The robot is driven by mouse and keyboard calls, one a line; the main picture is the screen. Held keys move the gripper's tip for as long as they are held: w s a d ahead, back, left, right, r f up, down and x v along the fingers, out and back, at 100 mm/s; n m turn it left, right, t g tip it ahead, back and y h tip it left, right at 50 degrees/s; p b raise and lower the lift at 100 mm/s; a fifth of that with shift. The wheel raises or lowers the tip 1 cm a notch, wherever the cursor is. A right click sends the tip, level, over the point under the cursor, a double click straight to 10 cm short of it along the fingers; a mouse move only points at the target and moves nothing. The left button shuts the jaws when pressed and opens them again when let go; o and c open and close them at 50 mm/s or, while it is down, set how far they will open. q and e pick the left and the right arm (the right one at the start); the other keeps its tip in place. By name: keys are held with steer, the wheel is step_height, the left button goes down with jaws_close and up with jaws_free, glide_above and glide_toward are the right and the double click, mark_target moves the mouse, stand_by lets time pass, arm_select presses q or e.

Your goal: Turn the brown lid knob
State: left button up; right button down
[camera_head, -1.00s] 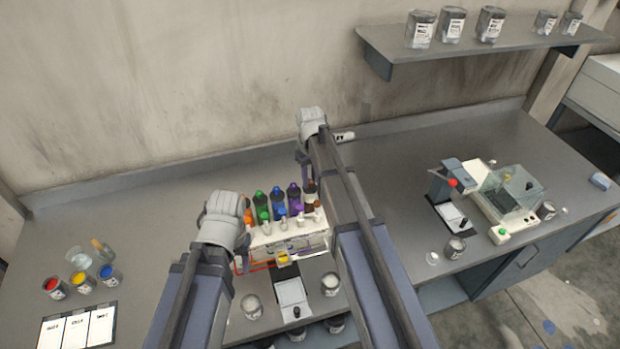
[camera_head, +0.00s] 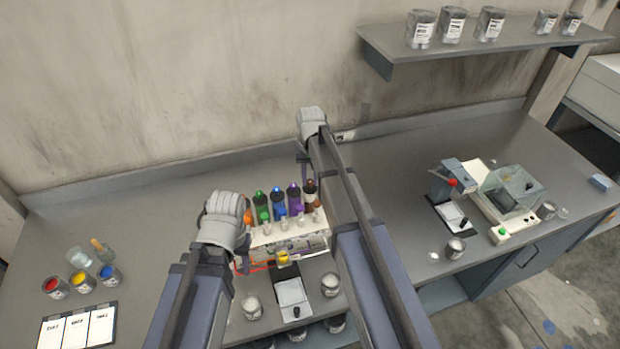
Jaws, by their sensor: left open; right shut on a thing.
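A paint dispenser (camera_head: 290,232) stands at the middle of the bench with a row of coloured canisters, orange, green, blue, purple and brown. The brown canister (camera_head: 311,194) is at the right end, and its lid knob (camera_head: 310,182) is small and partly hidden by my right arm. My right gripper (camera_head: 304,176) reaches down at this canister's top and is shut, apparently on the brown lid knob; its fingertips are mostly hidden. My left gripper (camera_head: 238,258) is open beside the dispenser's left end, clear of the brown knob, its fingers partly hidden.
A scale (camera_head: 292,292) and small jars (camera_head: 251,306) stand in front of the dispenser. Red, yellow and blue paint cups (camera_head: 81,281) are at the left. A balance with a glass case (camera_head: 512,188) is at the right. A wall shelf (camera_head: 480,45) holds tins.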

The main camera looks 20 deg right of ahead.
mark_target(310, 180)
stand_by(0.3)
steer(key=c, duration=0.7)
jaws_free()
step_height(310, 180, up, 8)
steer(key=p, duration=0.8)
steer(key=shift+f, duration=0.1)
